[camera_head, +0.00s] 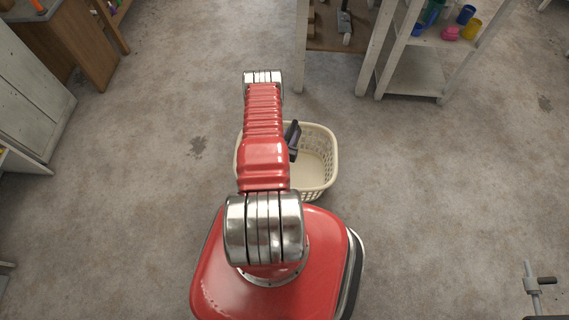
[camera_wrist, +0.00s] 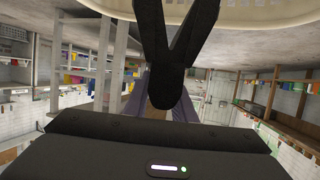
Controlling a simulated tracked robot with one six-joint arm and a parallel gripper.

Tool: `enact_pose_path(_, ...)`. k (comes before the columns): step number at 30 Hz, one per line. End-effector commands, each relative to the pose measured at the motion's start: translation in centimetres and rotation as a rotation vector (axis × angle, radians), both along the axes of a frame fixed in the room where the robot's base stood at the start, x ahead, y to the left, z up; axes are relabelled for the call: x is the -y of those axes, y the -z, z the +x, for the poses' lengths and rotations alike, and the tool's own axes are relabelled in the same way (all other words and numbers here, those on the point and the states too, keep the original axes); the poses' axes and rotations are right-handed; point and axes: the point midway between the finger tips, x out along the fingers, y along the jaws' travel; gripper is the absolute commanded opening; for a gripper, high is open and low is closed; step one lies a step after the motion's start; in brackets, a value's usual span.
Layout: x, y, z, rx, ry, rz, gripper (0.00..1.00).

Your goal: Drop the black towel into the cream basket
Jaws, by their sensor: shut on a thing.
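The cream basket (camera_head: 328,165) stands on the floor just beyond my red base, its left side hidden by my arm. Its pale rim and wall also show along the top of the wrist view (camera_wrist: 245,12). My gripper (camera_wrist: 165,102) is shut on the black towel (camera_wrist: 163,45). The towel is folded over at the grip, and two dark tails hang apart toward the basket. In the head view my gripper (camera_head: 293,147) shows small and dark over the inside of the basket, partly behind my arm. The towel is hard to tell apart there.
A whitish shelf unit (camera_head: 415,75) with coloured cups stands at the upper right. A wooden desk (camera_head: 75,40) and pale cabinet (camera_head: 30,105) stand at the left. A metal stand (camera_head: 537,285) is at the lower right. The floor around the basket is clear.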

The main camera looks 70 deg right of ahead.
Motion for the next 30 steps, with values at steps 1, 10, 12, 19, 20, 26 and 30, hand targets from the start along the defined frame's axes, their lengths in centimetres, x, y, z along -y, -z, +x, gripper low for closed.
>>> enact_pose_path(1, 0.0, 0.4, 0.0, 0.0, 0.0, -0.002, 0.0)
enact_pose_path(10, 0.0, 3.3, 0.0, 0.0, -0.001, -0.002, 0.0)
enact_pose_path(12, 0.0, 3.9, 0.0, 0.0, -0.001, -0.002, 0.0)
enact_pose_path(19, 0.1, 5.0, 0.0, 0.001, -0.001, -0.002, 0.0)
enact_pose_path(20, 0.1, 5.1, 0.0, 0.001, -0.001, -0.002, 0.0)
enact_pose_path(26, 0.1, 5.1, 0.0, 0.001, -0.001, -0.002, 0.0)
enact_pose_path(30, 0.1, 5.1, 0.0, 0.001, -0.001, -0.002, 0.29)
